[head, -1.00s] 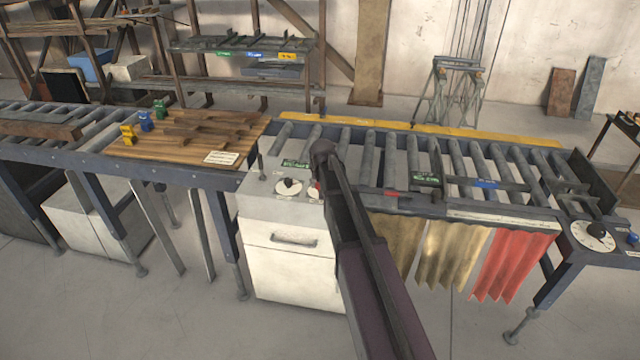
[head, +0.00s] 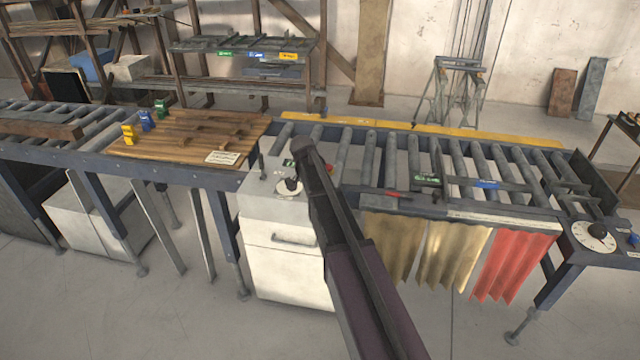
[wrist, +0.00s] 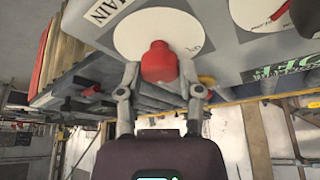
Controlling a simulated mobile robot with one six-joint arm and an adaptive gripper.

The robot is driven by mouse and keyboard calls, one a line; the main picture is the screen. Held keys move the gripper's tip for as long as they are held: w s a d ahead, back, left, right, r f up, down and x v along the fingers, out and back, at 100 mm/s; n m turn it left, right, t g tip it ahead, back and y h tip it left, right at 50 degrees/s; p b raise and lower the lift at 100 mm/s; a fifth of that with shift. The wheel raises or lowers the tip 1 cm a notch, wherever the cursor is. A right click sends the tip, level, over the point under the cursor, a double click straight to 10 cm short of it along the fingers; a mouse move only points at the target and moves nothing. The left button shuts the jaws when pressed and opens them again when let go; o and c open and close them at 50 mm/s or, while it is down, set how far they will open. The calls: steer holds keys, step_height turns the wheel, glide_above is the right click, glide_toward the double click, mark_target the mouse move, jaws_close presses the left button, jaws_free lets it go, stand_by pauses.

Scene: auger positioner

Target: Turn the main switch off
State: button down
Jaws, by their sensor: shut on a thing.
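The main switch is a red knob (wrist: 160,62) on a round white dial plate (wrist: 128,38), with a grey panel marked "MAIN" beside it in the wrist view. My gripper (wrist: 160,72) has one finger on each side of the red knob and is shut on it. Small lettering at the dial's right edge is too small to read. In the head view the switch and my fingertips are hidden behind my arm, over the white control cabinet (head: 285,262).
A second dial with a black knob (head: 291,186) sits close beside the switch on the cabinet top. A green label (wrist: 285,68) is near it. The roller conveyor (head: 460,160) runs behind and right. A wooden board (head: 190,135) lies left.

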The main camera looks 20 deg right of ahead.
steer(key=shift+m+g, duration=0.5)
steer(key=shift+m, duration=0.6)
steer(key=shift+s, duration=0.1)
steer(key=shift+c, duration=1.3)
jaws_free()
steer(key=shift+n, duration=0.3)
